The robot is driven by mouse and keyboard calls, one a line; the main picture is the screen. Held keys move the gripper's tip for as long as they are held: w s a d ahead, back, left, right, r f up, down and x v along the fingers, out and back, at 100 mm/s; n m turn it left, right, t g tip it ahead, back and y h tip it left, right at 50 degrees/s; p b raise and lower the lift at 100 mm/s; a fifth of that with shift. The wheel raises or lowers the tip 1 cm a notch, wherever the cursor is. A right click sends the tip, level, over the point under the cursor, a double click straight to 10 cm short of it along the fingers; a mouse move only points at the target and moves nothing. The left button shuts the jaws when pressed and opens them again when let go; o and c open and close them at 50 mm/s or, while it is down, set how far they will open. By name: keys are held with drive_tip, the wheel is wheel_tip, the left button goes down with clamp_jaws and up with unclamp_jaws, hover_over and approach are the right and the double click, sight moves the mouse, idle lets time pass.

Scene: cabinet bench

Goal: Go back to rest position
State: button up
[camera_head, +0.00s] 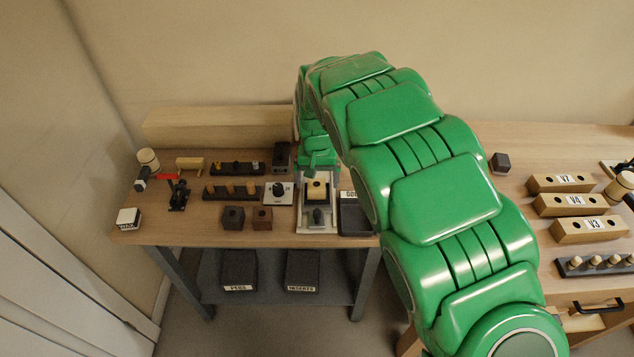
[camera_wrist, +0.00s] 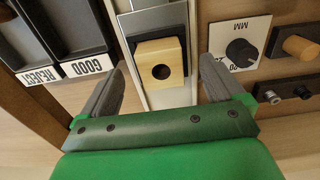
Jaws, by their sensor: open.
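My green arm reaches over the bench, and my gripper (camera_head: 318,160) is above the white fixture (camera_head: 317,226) at the bench front. In the wrist view my gripper (camera_wrist: 163,68) is open, with a dark finger on each side. A light wooden block with a round hole (camera_wrist: 160,50) sits in the fixture between the finger directions, apart from both fingers. The block also shows below my gripper in the head view (camera_head: 317,190). Nothing is held. How high the fingertips are above the block is hard to tell.
Dark trays (camera_wrist: 70,30) labelled GOOD and REJECT lie beside the fixture. A dial plate marked MM (camera_wrist: 240,42) is on its other side. Blocks labelled V7, V4 and V3 (camera_head: 572,205) are on the right bench.

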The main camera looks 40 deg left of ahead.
drive_tip(key=shift+r, duration=2.2)
drive_tip(key=w+d+r+m, duration=0.2)
drive_tip(key=w+d+r, duration=0.25)
drive_tip(key=d, duration=0.55)
drive_tip(key=w+d+r+m, duration=0.1)
drive_tip(key=w+d+r, duration=0.35)
drive_tip(key=d, duration=0.55)
drive_tip(key=s+d+r+m, duration=0.1)
drive_tip(key=d+r, duration=0.2)
drive_tip(key=d, duration=0.7)
drive_tip(key=d+r+m, duration=0.2)
drive_tip(key=d+r, duration=0.1)
drive_tip(key=d, duration=0.6)
drive_tip(key=s+d+r+m, duration=0.1)
drive_tip(key=s+d, duration=0.5)
drive_tip(key=d, duration=0.2)
drive_tip(key=s+d+r+m, duration=0.1)
drive_tip(key=s+d+r, duration=0.1)
drive_tip(key=s+d, duration=0.45)
drive_tip(key=s+d+g, duration=0.1)
drive_tip(key=s+d, duration=0.2)
drive_tip(key=s, duration=0.4)
drive_tip(key=s+d+f+m, duration=0.1)
drive_tip(key=s+d, duration=0.3)
drive_tip(key=s, duration=0.3)
drive_tip(key=shift+s+d+f+g, duration=0.15)
drive_tip(key=shift+s+f+g, duration=0.1)
drive_tip(key=shift+g, duration=0.15)
